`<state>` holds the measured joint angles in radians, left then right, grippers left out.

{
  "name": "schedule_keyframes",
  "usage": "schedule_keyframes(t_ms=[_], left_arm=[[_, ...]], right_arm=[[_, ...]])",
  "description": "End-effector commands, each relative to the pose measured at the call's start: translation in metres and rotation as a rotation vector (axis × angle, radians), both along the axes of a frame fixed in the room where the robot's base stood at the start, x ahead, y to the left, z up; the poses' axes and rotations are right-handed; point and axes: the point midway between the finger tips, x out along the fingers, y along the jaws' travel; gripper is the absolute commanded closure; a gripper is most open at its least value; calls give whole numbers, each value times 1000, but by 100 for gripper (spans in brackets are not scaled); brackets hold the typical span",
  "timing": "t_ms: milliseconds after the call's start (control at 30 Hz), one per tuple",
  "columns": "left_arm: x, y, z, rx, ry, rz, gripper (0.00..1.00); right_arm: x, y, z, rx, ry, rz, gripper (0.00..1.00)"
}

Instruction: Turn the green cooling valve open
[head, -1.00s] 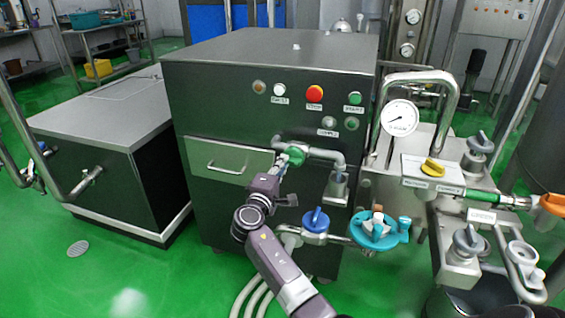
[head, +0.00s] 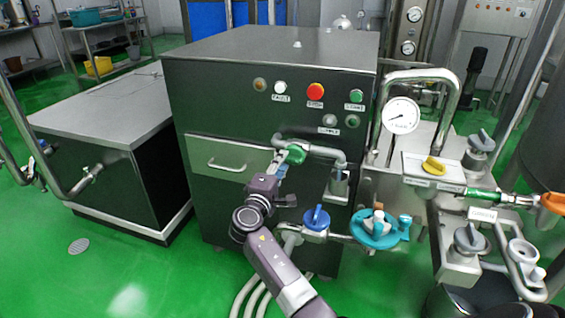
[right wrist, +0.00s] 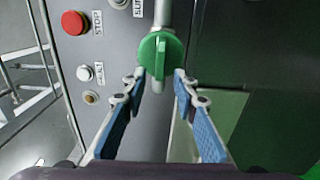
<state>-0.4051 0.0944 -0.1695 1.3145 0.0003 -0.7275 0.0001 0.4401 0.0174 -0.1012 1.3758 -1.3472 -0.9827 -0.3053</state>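The green valve (head: 295,153) sits on the pipe at the front of the dark machine cabinet. In the right wrist view its round green body and raised handle bar (right wrist: 160,55) are at top centre, with the bar in line with the pipe. My right gripper (head: 281,163) is just in front of the valve. In the right wrist view the gripper (right wrist: 160,76) is open, with one blue-padded finger on each side of the handle's lower end. Gaps show between the fingers and the bar. My left gripper is not in view.
A red stop button (head: 316,91) is above the valve. A blue-handled valve (head: 316,218) and a teal fitting (head: 376,230) are below and right. A pressure gauge (head: 402,116) and a yellow-handled valve (head: 433,165) stand further right.

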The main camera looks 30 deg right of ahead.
Motion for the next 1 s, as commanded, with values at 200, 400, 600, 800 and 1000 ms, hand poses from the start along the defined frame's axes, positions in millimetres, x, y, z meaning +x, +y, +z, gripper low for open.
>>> schedule_keyframes(t_ms=[200, 400, 600, 800, 1000], left_arm=[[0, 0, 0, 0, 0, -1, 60], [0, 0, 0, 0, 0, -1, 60], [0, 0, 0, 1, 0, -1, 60], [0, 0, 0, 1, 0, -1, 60], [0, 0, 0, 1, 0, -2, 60]], right_arm=[[-29, 35, -2, 3, 1, 4, 73], [-55, 65, -1, 2, 2, 3, 73], [-68, 81, 0, 1, 1, 2, 73], [-71, 84, 0, 0, 0, 2, 73], [-71, 83, 0, -1, 1, 2, 73]])
